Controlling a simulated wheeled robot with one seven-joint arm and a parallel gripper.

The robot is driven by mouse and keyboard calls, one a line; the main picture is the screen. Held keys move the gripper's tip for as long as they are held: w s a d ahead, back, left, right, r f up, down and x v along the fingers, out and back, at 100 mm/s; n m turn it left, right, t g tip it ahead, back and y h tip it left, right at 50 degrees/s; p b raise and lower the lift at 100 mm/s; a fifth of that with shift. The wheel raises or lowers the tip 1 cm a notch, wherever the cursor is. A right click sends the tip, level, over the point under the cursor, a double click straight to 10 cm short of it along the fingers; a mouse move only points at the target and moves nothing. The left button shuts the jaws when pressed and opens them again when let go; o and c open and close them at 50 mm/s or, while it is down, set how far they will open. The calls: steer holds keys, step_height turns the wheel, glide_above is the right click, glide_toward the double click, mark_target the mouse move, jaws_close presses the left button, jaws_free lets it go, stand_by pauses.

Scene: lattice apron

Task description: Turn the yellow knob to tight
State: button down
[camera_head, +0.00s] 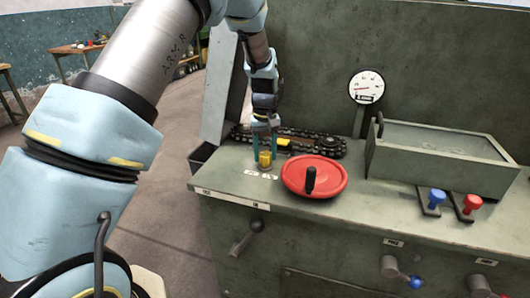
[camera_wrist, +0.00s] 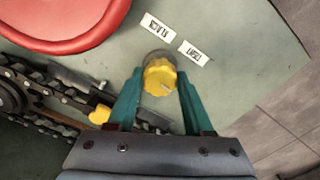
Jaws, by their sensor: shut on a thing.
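The yellow knob (camera_head: 265,159) stands on the green bench top, left of the red handwheel. It also shows in the wrist view (camera_wrist: 160,76), with a ribbed edge and a small pale mark on its face. My gripper (camera_head: 265,151) points down over it, with one teal finger on each side. In the wrist view my gripper (camera_wrist: 160,82) is shut on the knob. Two white labels lie beside the knob, a left one (camera_wrist: 157,26) and a right one (camera_wrist: 193,52); their print is upside down and hard to read.
The red handwheel (camera_head: 314,178) with a black handle is close right of the knob. A chain (camera_head: 318,142) runs behind it. A gauge (camera_head: 366,87), a metal box (camera_head: 440,157), a blue knob (camera_head: 437,196) and a red knob (camera_head: 473,202) are further right.

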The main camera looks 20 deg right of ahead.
mark_target(265, 154)
steer(key=shift+n, duration=0.7)
steer(key=shift+c, duration=1.4)
jaws_free()
step_height(265, 154, up, 11)
steer(key=b, duration=0.1)
steer(key=shift+b, duration=0.4)
steer(key=shift+f, duration=0.1)
